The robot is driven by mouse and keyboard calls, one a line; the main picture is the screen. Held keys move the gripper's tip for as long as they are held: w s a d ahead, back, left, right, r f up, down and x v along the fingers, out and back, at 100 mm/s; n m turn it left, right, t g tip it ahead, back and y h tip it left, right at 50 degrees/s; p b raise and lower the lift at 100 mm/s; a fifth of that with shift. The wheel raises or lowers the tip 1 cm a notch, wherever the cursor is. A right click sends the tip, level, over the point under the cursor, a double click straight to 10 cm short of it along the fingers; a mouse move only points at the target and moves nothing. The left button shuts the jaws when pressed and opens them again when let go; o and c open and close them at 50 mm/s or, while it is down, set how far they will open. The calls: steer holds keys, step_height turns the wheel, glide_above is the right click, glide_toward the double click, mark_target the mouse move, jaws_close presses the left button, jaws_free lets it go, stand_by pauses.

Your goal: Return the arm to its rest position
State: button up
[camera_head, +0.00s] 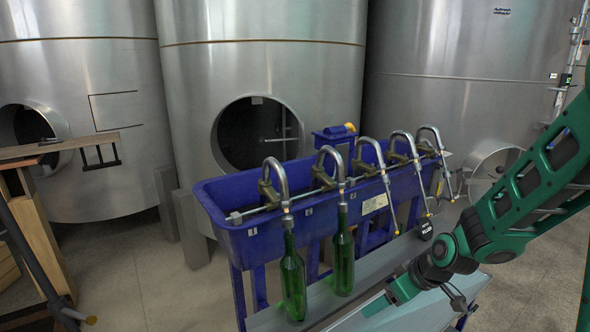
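My green arm reaches in from the right edge, sloping down and left to a dark wrist. My gripper (392,300) is at its lower end, low over the metal shelf (372,263) at the front of the blue bottle filler (272,222). A green part of the gripper shows, but its fingers are too small and too foreshortened to tell whether it is open or shut. I see nothing held in it. Two green bottles, a left one (292,282) and a right one (343,258), stand upright under filler spouts, left of the gripper and apart from it.
The filler's several curved spouts (331,160) rise behind the gripper. Large steel tanks (265,70) stand along the back. A wooden stand (35,225) is at the left. Floor (150,285) is free between the stand and the filler.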

steer(key=s+d+r+m+g+h, duration=0.1)
steer(key=s+d+r+m+h, duration=0.3)
steer(key=s+d, duration=0.45)
steer(key=s+d+r+m+g, duration=0.2)
steer(key=s+d+r+m, duration=0.2)
steer(key=s, duration=0.5)
steer(key=s+d+r+m+g, duration=0.1)
steer(key=s+d+r+m, duration=0.4)
steer(key=s, duration=0.5)
steer(key=shift+s+d+r+g+y, duration=0.15)
steer(key=shift+d+r+g+y, duration=0.15)
steer(key=shift+g, duration=0.1)
steer(key=shift+w+f, duration=0.3)
steer(key=shift+w, duration=0.35)
